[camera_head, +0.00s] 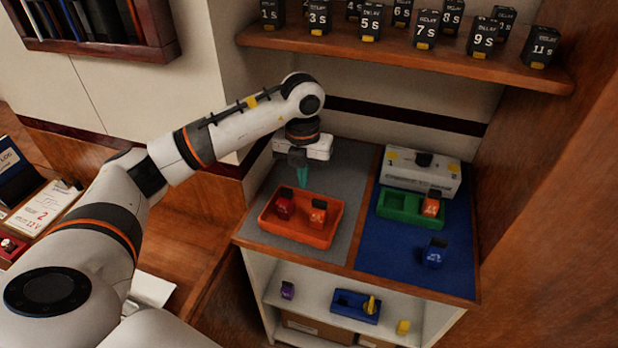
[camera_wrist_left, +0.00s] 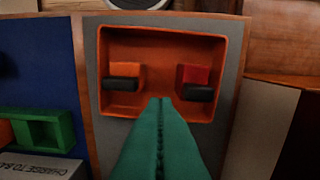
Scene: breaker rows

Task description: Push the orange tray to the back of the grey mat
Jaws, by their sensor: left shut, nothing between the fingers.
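The orange tray (camera_head: 290,234) sits on the front part of the grey mat (camera_head: 348,165), near the counter's front edge. It holds a red block (camera_head: 284,207) and an orange block (camera_head: 317,214), both with black parts. My left gripper (camera_head: 302,184) points down at the tray's back side, its green fingers shut and empty. Bare mat lies behind the tray. My right gripper is not in view.
A blue mat (camera_head: 385,245) to the right holds a green tray (camera_head: 402,212), a grey-white box (camera_head: 420,180) and a blue block (camera_head: 434,252). A wooden shelf (camera_head: 400,55) with several black relays hangs above. A lower shelf holds a blue tray (camera_head: 345,312).

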